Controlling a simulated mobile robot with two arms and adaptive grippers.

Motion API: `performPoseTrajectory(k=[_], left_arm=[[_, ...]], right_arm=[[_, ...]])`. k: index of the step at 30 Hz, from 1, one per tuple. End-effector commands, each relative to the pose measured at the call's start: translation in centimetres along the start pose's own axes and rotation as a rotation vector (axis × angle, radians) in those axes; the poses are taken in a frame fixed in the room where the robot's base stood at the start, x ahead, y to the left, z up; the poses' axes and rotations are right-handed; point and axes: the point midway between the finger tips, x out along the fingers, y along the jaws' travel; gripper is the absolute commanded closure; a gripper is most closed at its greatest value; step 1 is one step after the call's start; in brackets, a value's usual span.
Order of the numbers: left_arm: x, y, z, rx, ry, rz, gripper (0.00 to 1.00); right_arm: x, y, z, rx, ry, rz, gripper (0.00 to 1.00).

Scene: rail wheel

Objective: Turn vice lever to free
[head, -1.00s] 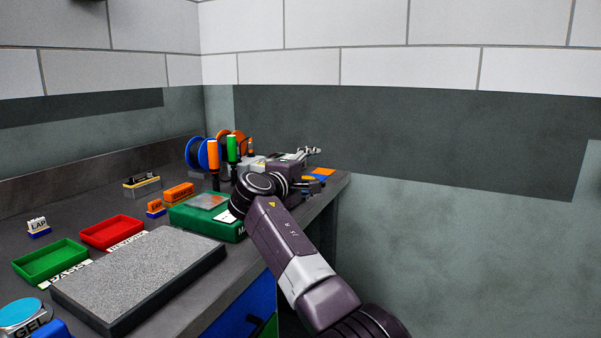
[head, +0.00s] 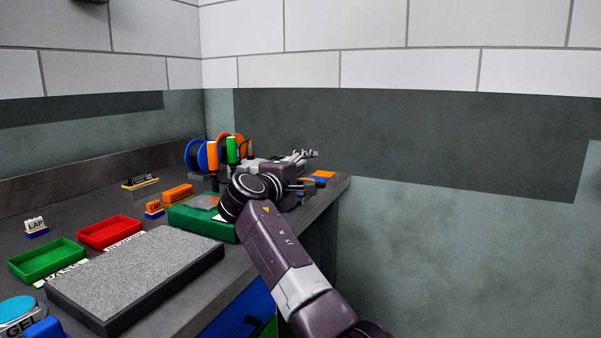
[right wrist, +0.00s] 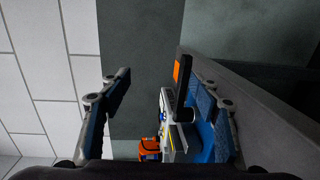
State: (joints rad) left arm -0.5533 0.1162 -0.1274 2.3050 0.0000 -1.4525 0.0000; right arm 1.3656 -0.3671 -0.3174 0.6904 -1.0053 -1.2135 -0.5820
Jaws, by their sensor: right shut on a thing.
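My right gripper (head: 308,170) is at the far right end of the bench, with its wrist and arm in front of it. In the right wrist view its two fingers (right wrist: 157,82) stand well apart. A blue vice (right wrist: 208,118) with grey metal parts lies beside the right finger, and a dark bar-like part (right wrist: 173,108) shows between the fingers. The gripper is shut on what seems to be the vice lever, but the contact itself is hard to make out. In the head view my arm hides most of the vice. My left gripper is not in view.
The grey bench (head: 215,285) holds a granite plate (head: 140,270), a red tray (head: 110,232), a green tray (head: 48,262) and a green case (head: 190,225). Orange and green handled tools (head: 212,155) and spools (head: 194,155) stand close behind my wrist. A wall rises behind.

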Motion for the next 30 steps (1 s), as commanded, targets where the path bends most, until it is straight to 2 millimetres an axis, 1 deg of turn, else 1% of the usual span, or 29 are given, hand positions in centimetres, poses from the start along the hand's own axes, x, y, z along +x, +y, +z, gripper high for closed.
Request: performPoseTrajectory(k=[1,4,5,6,13,15,24,30], left_arm=[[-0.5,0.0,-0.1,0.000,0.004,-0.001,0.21],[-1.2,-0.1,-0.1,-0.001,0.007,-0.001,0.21],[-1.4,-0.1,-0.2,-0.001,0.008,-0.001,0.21],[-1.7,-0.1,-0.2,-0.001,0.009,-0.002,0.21],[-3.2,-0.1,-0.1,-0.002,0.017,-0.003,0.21],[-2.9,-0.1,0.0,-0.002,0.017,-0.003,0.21],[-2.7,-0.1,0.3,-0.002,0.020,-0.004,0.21],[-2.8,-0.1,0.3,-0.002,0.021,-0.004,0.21]], right_arm=[[-1.4,3.3,-0.4,0.014,0.015,0.060,0.62],[-1.6,3.2,-0.4,0.015,0.015,0.060,0.63],[-1.7,3.2,-0.4,0.015,0.015,0.059,0.71],[-1.8,3.2,-0.3,0.015,0.015,0.058,0.84],[-2.0,2.3,-0.1,0.014,0.009,0.044,0.84],[-2.5,2.1,-0.1,0.015,0.009,0.044,0.84],[-4.4,1.9,0.1,0.015,0.006,0.041,0.84],[-4.8,1.9,0.1,0.014,0.005,0.039,0.84]])
